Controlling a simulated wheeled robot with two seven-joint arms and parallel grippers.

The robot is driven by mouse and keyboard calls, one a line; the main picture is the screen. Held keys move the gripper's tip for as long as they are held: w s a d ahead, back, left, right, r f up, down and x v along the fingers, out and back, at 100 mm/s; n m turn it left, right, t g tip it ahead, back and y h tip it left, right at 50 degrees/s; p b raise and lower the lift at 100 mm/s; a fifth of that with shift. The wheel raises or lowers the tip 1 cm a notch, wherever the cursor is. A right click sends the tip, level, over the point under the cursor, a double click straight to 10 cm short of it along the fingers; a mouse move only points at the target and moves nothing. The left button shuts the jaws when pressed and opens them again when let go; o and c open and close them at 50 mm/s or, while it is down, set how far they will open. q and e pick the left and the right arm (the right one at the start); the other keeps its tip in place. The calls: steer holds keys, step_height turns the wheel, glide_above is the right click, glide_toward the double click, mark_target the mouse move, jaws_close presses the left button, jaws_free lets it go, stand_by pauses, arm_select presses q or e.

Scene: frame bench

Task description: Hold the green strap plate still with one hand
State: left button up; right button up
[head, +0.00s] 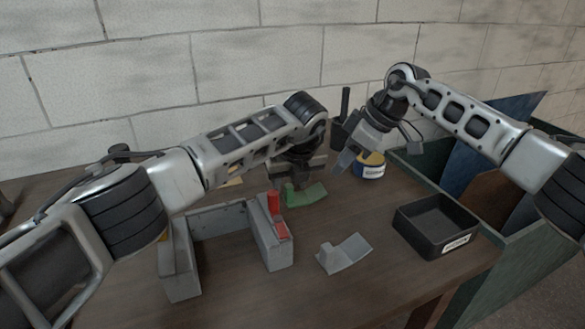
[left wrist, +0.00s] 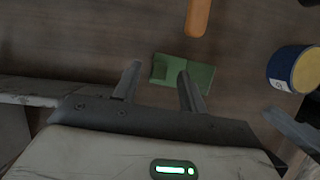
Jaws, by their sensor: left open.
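The green strap plate (head: 307,196) lies on the bench, partly hidden in the head view by my left gripper (head: 298,180). In the left wrist view the plate (left wrist: 200,74) is a flat green piece with a raised part at its left end. My left gripper (left wrist: 159,71) is open and empty, its fingertips at the plate's near edge in that picture. I cannot tell whether they touch it. My right gripper (head: 346,160) hangs to the right of the plate, beside the blue and yellow tin. Its jaw opening cannot be made out.
A grey strap plate (head: 344,254) lies nearer me. A grey frame (head: 274,243) with a red clamp (head: 276,216) stands at left. The tin (head: 370,171) is behind; a black tray (head: 420,246) is at right. An orange handle (left wrist: 198,16) lies beyond the green plate.

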arm_select(q)
steer(key=shift+w+f, duration=0.15)
steer(key=shift+f, duration=0.25)
jaws_close()
jaws_free()
